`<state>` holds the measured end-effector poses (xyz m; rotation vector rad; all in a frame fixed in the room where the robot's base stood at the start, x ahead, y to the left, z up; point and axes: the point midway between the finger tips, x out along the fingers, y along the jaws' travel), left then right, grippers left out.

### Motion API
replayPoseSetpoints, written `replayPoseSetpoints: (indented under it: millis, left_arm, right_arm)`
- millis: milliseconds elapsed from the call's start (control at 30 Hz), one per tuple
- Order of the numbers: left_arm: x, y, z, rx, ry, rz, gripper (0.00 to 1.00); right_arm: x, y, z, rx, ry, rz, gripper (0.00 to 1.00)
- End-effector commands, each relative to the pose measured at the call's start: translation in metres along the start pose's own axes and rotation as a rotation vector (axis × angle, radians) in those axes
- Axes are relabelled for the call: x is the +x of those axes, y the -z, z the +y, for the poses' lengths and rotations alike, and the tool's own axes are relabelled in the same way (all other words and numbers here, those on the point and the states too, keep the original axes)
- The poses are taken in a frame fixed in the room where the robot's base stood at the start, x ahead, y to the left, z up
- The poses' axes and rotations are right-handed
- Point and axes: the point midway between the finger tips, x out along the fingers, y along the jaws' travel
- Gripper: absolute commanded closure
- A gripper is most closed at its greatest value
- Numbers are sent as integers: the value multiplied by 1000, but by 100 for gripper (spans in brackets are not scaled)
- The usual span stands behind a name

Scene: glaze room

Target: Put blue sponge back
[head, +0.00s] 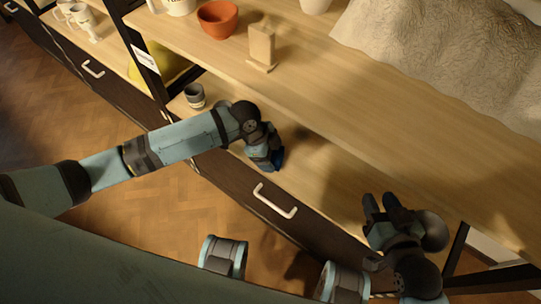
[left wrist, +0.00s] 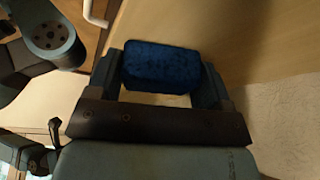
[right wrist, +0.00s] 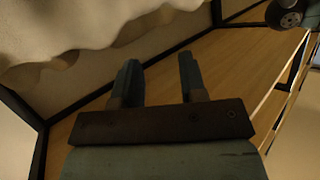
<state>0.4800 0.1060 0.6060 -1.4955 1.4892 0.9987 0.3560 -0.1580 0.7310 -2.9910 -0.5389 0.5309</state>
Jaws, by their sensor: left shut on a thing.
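The blue sponge (left wrist: 160,68) is a dark blue block between the fingers of my left gripper (left wrist: 165,80) in the left wrist view. The gripper is shut on it. In the head view the sponge (head: 278,158) shows only as a small blue patch at the tip of my left gripper (head: 268,160), over the lower wooden shelf (head: 310,180). I cannot tell whether the sponge touches the shelf. My right gripper (head: 381,204) is at the lower right of the head view, near the shelf's front edge. In the right wrist view (right wrist: 158,80) its fingers are apart with nothing between them.
A small dark cup (head: 194,95) stands on the lower shelf left of my left gripper. A drawer with a white handle (head: 274,203) is below.

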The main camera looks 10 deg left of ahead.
Motion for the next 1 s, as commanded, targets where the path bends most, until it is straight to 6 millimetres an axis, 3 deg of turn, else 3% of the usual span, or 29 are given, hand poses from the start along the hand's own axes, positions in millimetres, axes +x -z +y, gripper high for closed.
replayPoseSetpoints:
  millis: [200, 233, 333, 667, 833, 1000]
  left_arm:
    - [1, 0, 0, 0, -1, 0, 49]
    - [1, 0, 0, 1, -1, 0, 22]
    - [1, 0, 0, 1, 0, 0, 1]
    - [-3, 1, 0, 1, 1, 0, 1]
    - [-29, 1, 0, 0, 1, 0, 1]
    - [-58, 2, 0, 2, 1, 0, 1]
  right_arm:
    - [0, 0, 0, 1, -3, -5, 62]
    - [0, -1, 1, 1, -3, -6, 62]
    - [0, -1, 1, 0, -3, -6, 62]
    - [0, 0, 1, 0, -3, -5, 62]
    - [-3, 0, 5, -10, -16, -44, 62]
    - [-9, -23, 10, -6, -39, -131, 62]
